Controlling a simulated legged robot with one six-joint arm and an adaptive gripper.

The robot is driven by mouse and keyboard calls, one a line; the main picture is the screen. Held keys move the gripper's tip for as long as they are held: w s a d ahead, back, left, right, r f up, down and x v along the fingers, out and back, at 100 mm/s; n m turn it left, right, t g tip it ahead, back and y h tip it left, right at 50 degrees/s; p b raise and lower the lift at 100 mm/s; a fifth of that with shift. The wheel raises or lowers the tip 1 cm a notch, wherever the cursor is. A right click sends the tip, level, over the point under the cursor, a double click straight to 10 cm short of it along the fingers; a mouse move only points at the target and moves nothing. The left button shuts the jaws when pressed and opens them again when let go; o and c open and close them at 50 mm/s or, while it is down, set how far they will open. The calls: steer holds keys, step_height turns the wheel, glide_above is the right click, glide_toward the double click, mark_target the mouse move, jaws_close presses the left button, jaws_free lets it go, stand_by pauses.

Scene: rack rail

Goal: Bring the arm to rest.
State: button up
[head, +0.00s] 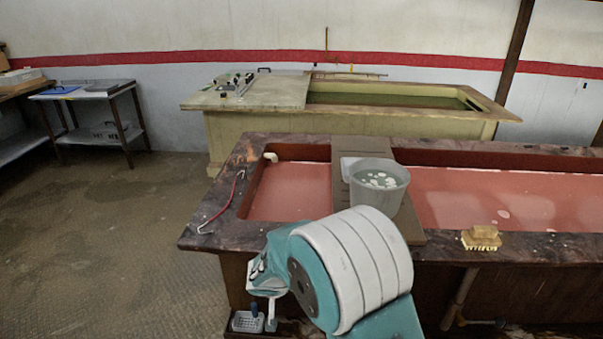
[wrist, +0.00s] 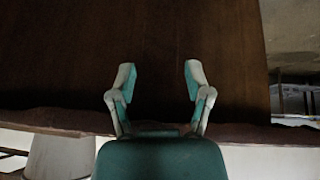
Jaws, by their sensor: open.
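My arm fills the lower middle of the head view, as a rounded white and teal link folded in front of the near tank's front edge. It hides part of that edge. My gripper (wrist: 160,80) shows in the wrist view, with its two teal and white fingers spread apart and nothing between them. A dark brown panel fills the view behind the fingers. In the head view I cannot clearly make out the fingertips.
The near tank (head: 215,205) holds pinkish liquid. A grey bucket (head: 395,195) stands on a board across it. A red-handled hook (head: 222,205) and a brush (head: 481,238) lie on its rim. A second tank (head: 400,123) and a side table (head: 100,92) stand behind. Floor at left is clear.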

steer(key=s+d+r+m+h, duration=0.1)
steer(key=s+d+r, duration=0.4)
steer(key=d+r, duration=0.4)
steer(key=s+d+r, duration=0.5)
steer(key=d+r, duration=0.2)
steer(key=r, duration=0.3)
steer(key=s+d+r+y, duration=0.1)
steer(key=s+d+r, duration=0.1)
steer(key=s, duration=0.7)
steer(key=s+d+r+n+y, duration=0.1)
steer(key=s+d+r, duration=0.1)
steer(key=s, duration=0.7)
steer(key=shift+s+d+r+g, duration=0.15)
steer(key=shift+d+r+g, duration=0.2)
steer(key=shift+r, duration=0.5)
